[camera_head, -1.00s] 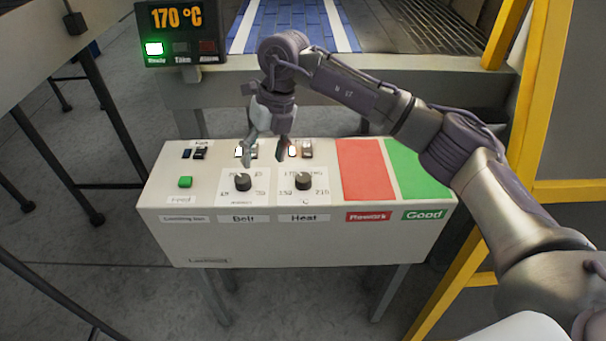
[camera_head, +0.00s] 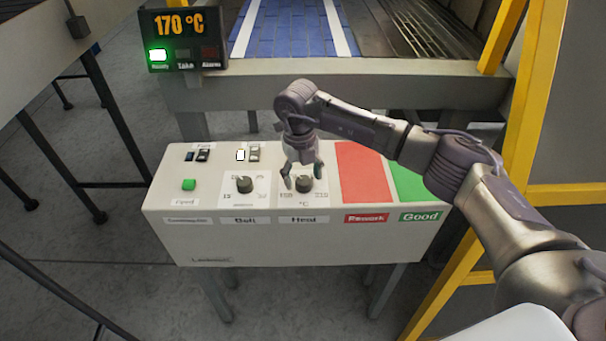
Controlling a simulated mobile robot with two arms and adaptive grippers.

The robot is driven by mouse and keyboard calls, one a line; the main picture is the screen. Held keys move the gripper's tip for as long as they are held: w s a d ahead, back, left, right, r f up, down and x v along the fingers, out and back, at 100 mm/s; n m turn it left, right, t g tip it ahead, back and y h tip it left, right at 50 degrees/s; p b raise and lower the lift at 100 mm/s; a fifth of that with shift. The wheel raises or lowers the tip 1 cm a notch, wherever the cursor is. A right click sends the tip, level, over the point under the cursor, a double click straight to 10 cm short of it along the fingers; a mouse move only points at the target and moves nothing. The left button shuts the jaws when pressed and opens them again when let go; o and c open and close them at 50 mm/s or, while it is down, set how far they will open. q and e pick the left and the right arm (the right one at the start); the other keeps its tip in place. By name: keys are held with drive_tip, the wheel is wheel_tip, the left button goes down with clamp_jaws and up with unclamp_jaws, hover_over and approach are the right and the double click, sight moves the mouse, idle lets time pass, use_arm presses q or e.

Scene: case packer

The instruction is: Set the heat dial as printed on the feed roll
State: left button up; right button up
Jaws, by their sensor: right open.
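The heat dial (camera_head: 304,184) is a small black knob on the white control box (camera_head: 300,243), above the label "Heat". Its printed scale is partly hidden by my gripper. My right gripper (camera_head: 302,181) points down with its fingers open, right at the heat dial; I cannot tell whether they touch it. The display (camera_head: 183,39) reads 170 °C in orange, with a green light lit below. The feed roll with its print cannot be made out. My left gripper is not in view.
The belt dial (camera_head: 244,185) stands left of the heat dial. A green button (camera_head: 189,184) and small switches (camera_head: 203,155) are on the box's left part. A red pad (camera_head: 364,174) and a green pad (camera_head: 409,183) lie on the right. A yellow frame (camera_head: 538,95) stands at the right.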

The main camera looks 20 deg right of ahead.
drive_tip(key=shift+f, duration=0.55)
drive_tip(key=c, duration=1.1)
drive_tip(key=shift+f+n+b, duration=0.2)
drive_tip(key=shift+n+b, duration=1.2)
drive_tip(key=shift+b, duration=0.15)
drive_tip(key=shift+c, duration=0.2)
drive_tip(key=n+b, duration=0.4)
drive_tip(key=shift+n, duration=0.3)
drive_tip(key=n+b, duration=0.3)
drive_tip(key=n, duration=0.1)
drive_tip(key=shift+d+r+t, duration=0.1)
drive_tip(key=shift+t, duration=0.2)
drive_tip(key=shift+r+n+y+b, duration=0.15)
drive_tip(key=shift+n+b, duration=0.3)
drive_tip(key=shift+n, duration=0.7)
drive_tip(key=shift+n+y+b, duration=0.15)
drive_tip(key=shift+n+b, duration=0.3)
drive_tip(key=shift+n, duration=0.7)
